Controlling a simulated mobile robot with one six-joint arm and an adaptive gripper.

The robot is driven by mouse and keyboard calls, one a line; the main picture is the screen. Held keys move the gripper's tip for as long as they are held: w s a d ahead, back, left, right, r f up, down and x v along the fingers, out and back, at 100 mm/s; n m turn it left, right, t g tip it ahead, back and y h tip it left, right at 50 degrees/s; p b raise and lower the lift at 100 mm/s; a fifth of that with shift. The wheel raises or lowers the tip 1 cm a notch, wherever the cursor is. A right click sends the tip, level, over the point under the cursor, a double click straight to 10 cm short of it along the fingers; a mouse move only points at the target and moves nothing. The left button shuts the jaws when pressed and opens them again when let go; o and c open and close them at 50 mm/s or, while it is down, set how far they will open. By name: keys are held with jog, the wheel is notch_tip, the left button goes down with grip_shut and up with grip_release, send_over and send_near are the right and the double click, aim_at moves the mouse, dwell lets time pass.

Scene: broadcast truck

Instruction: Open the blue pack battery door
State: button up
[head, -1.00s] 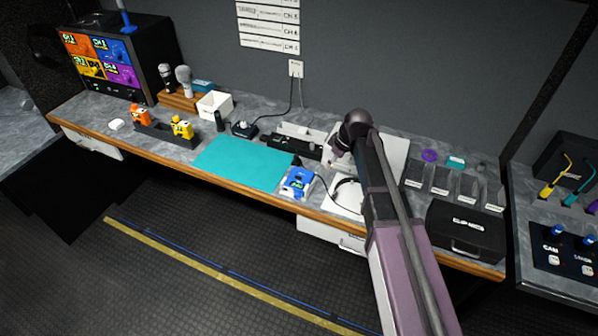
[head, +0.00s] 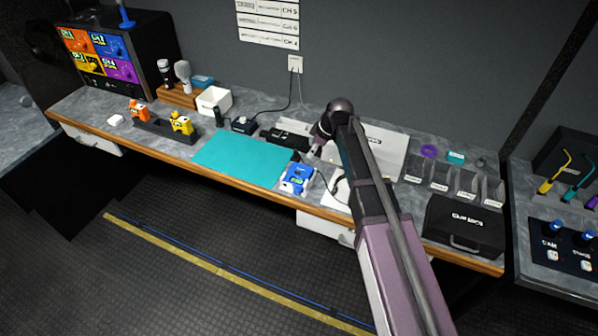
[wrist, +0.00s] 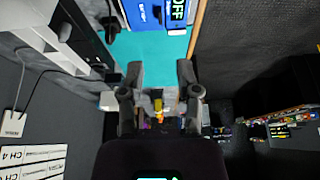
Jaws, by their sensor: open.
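The blue pack (head: 297,178) lies on the workbench at the right end of the teal mat, near the front edge. In the wrist view the blue pack (wrist: 155,12) shows at the top, partly cut off, with a small display reading "OFF". My gripper (wrist: 160,75) is open and empty, its two fingers apart over the teal mat, with the pack beyond the fingertips. In the head view my arm hides most of the gripper, which is up and to the right of the pack. I cannot make out the battery door.
The teal mat (head: 243,161) is bare. Left of it, orange and yellow packs (head: 181,123) stand in a dark rack (head: 165,131). A white open box (head: 214,101) and a black charger (head: 243,125) sit behind. A black case (head: 463,226) lies right.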

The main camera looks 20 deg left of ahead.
aim_at(298, 172)
jog(key=shift+b+x, duration=5.85)
jog(key=shift+x, duration=0.65)
grip_shut()
